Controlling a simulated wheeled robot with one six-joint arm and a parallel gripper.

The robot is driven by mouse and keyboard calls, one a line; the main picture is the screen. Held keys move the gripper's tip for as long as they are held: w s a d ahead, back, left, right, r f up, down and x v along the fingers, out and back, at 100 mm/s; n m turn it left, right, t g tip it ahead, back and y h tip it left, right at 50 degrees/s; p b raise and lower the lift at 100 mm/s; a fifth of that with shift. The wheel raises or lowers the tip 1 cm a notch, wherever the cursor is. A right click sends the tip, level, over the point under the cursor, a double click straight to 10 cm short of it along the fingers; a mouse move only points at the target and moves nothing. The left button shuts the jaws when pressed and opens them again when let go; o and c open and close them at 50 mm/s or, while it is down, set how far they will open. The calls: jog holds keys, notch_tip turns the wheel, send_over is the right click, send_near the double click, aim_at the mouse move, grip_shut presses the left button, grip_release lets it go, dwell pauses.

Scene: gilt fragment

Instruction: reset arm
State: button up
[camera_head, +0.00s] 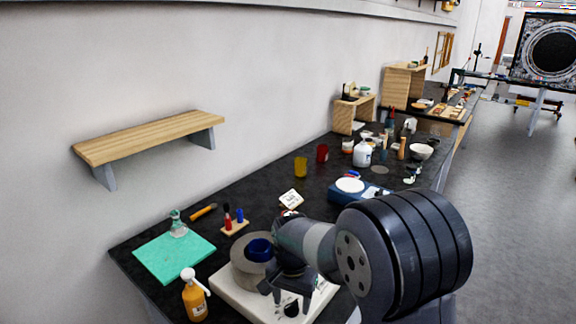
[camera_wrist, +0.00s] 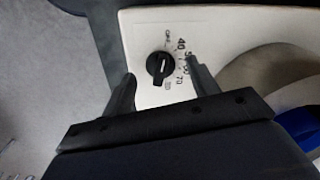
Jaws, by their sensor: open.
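My gripper (camera_head: 285,292) is at the end of my bent arm, low over the front of a white appliance (camera_head: 225,292). The wrist view also shows my gripper (camera_wrist: 161,68), with its two fingers spread and nothing held between them. A black knob (camera_wrist: 160,66) on the white panel shows between the fingers, with a white pointer line and numbers around it. I cannot tell whether the fingers touch the panel. A grey ring with a blue cup (camera_head: 260,249) inside sits on the appliance, partly hidden by my arm.
A small rack (camera_head: 235,228) with red and blue items stands behind. A blue-based scale (camera_head: 350,188) and several bottles are farther along the dark bench. Open floor lies right.

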aim_at(292, 305)
notch_tip(292, 305, up, 10)
dwell(0.4)
jog(key=shift+r, duration=0.1)
